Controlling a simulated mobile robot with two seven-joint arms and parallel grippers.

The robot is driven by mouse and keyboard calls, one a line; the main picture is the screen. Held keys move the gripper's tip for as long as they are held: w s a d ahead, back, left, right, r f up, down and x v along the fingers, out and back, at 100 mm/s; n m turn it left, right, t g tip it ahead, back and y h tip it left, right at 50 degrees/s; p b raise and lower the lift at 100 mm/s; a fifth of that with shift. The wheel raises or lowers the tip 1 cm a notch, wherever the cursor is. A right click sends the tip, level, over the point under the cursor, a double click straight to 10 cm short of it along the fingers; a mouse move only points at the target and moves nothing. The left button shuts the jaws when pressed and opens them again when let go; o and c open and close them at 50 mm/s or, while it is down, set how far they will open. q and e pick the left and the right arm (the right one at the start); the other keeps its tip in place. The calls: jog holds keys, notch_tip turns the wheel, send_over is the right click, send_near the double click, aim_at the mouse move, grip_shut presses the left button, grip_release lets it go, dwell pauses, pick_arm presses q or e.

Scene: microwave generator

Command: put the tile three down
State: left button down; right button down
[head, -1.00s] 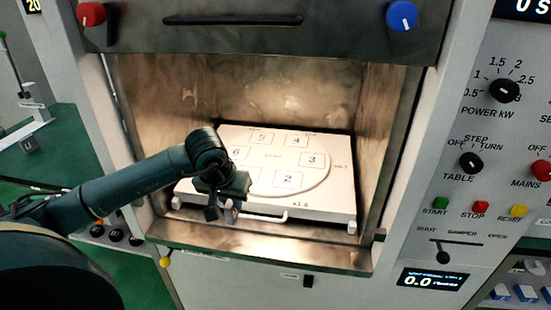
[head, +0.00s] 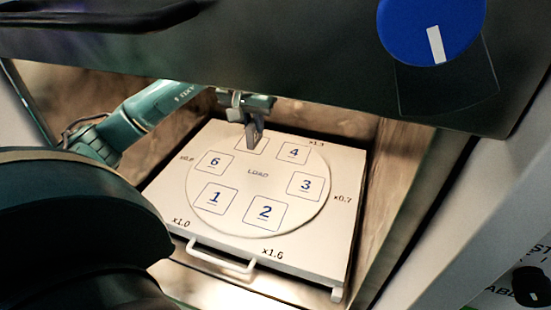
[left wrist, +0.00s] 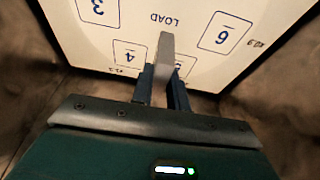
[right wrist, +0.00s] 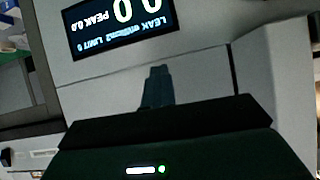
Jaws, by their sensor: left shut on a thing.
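A thin grey tile (head: 254,139) is held on edge in my left gripper (head: 254,112), over the back of the round white turntable (head: 258,193). It partly covers the square at the back, whose number is hidden. In the left wrist view the tile (left wrist: 164,55) stands out between the two fingers (left wrist: 165,88). I cannot tell whether its lower edge touches the turntable. The square marked 3 (head: 305,186) at the right is bare, as are squares 1, 2, 4 and 6. My right gripper (right wrist: 157,84) shows its fingers together with nothing between them.
The turntable lies on a white tray (head: 345,200) with a front handle (head: 220,257), inside an open metal chamber. A raised door with a blue knob (head: 430,28) hangs above. A panel display (right wrist: 122,22) is near my right gripper.

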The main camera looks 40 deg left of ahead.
aim_at(255, 140)
pick_arm(q)
jog(key=shift+w+f, duration=0.2)
jog(key=shift+w, duration=0.1)
jog(key=f, duration=0.5)
jog(key=shift+s, duration=0.2)
notch_tip(255, 140, down, 4)
jog(key=shift+f+p, duration=0.1)
jog(key=shift+p, duration=0.4)
jog(key=shift+w+f, duration=0.1)
jog(key=shift+f+b, duration=0.35)
jog(key=shift+b, duration=0.05)
jog(key=c, duration=1.4)
grip_release()
jog(key=shift+o, duration=0.2)
jog(key=shift+r, duration=0.15)
